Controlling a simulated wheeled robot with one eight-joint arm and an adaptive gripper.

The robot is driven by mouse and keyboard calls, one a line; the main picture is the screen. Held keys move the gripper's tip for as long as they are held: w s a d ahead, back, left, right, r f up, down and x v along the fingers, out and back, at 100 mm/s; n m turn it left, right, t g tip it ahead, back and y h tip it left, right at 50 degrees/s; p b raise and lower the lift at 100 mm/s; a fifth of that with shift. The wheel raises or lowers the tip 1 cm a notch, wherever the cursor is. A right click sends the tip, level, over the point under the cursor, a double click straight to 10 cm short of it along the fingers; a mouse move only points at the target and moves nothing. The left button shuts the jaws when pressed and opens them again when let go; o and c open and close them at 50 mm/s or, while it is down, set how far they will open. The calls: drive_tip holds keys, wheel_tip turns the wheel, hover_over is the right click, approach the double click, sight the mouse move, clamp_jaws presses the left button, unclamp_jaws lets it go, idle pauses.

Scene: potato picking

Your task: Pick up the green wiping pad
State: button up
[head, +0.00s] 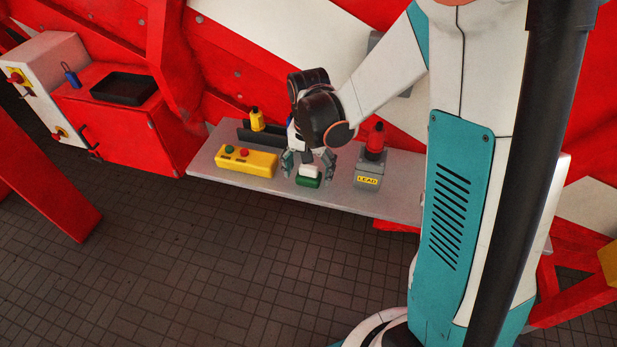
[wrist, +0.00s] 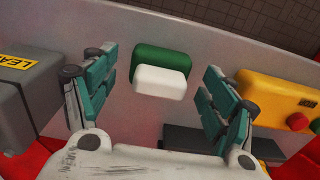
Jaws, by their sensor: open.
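The green wiping pad (wrist: 163,59) lies on the grey shelf (wrist: 112,25), with a white block-shaped part (wrist: 160,82) on it or against it. In the head view the green pad (head: 307,182) shows below my gripper, with the white part (head: 309,170) above the green. My gripper (head: 308,163) points down at the shelf. In the wrist view my gripper (wrist: 158,85) is open, one teal finger on each side of the pad, with gaps on both sides. Neither finger touches it there. The exact height of the fingertips above the shelf is hard to tell.
A yellow button box (head: 246,162) stands to the left. A dark upright holder (head: 262,136) and a yellow bottle (head: 257,120) stand behind. The shelf's front edge is close to the pad.

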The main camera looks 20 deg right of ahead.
sight(309, 167)
drive_tip(key=shift+f, duration=0.6)
drive_tip(key=c, duration=1.2)
drive_tip(key=shift+o, duration=0.2)
wheel_tip(309, 167, up, 20)
drive_tip(key=p, duration=0.3)
drive_tip(key=shift+p, duration=0.4)
drive_tip(key=shift+s, duration=0.1)
